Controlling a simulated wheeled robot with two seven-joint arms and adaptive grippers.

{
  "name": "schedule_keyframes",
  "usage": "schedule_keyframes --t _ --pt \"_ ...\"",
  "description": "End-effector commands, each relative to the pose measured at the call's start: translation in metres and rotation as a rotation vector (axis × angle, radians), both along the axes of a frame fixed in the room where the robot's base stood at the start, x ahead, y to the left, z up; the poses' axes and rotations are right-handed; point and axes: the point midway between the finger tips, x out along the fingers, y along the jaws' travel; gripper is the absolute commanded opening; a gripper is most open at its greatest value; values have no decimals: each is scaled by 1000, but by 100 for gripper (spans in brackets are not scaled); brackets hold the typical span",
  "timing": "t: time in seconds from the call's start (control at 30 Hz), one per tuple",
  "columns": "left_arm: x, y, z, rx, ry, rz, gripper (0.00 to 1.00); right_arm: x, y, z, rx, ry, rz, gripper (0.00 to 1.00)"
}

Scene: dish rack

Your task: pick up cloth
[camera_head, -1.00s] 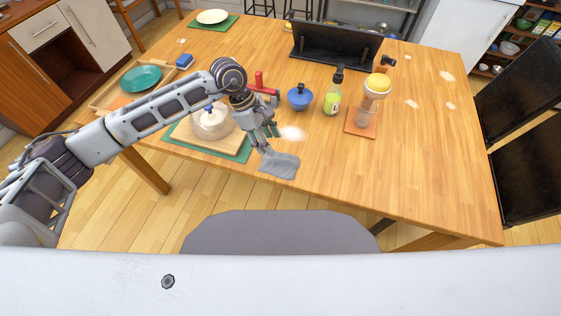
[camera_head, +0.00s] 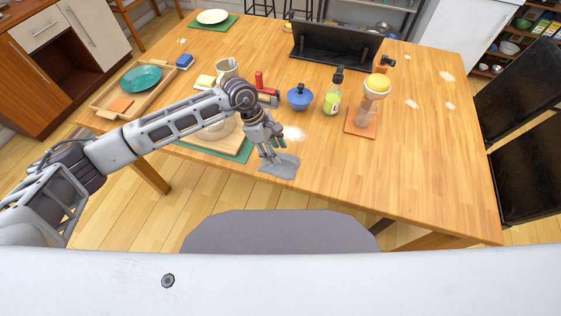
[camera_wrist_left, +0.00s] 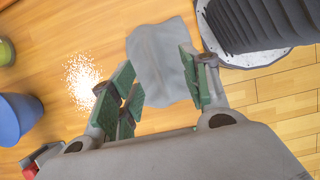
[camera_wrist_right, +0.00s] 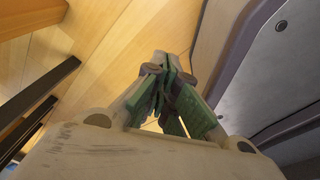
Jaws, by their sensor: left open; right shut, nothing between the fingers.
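A grey cloth (camera_head: 283,167) lies flat at the table's near edge in the head view. In the left wrist view the cloth (camera_wrist_left: 158,50) shows ahead of and between the open green-padded fingers. My left gripper (camera_head: 271,156) is open and points down over the cloth's left part; it also shows in the left wrist view (camera_wrist_left: 165,85). I cannot tell whether its fingertips touch the cloth. My right gripper (camera_wrist_right: 170,100) is shut and empty, and in its wrist view it is below the table level, away from the cloth.
White crumbs (camera_head: 293,133) lie just behind the cloth. A blue pot (camera_head: 300,97), a soap bottle (camera_head: 333,95) and a red-handled item (camera_head: 267,95) stand farther back. A wooden board (camera_head: 230,144) on a green mat lies left, under my arm. The table right of the cloth is clear.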

Motion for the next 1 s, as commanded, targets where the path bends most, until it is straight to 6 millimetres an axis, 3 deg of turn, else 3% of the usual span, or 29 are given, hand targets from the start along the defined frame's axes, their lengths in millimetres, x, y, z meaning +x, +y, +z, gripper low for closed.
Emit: schedule_keyframes --t 0.33,0.87,1.0 --pt "-2 -14 -32 0 2 -2 47 -16 -12 0 -13 17 2 0" --pt "-2 -15 -36 0 1 -1 47 -17 -7 -1 -7 16 1 0" --pt "-2 -15 -36 0 1 -1 30 -16 0 -1 1 15 -1 0"
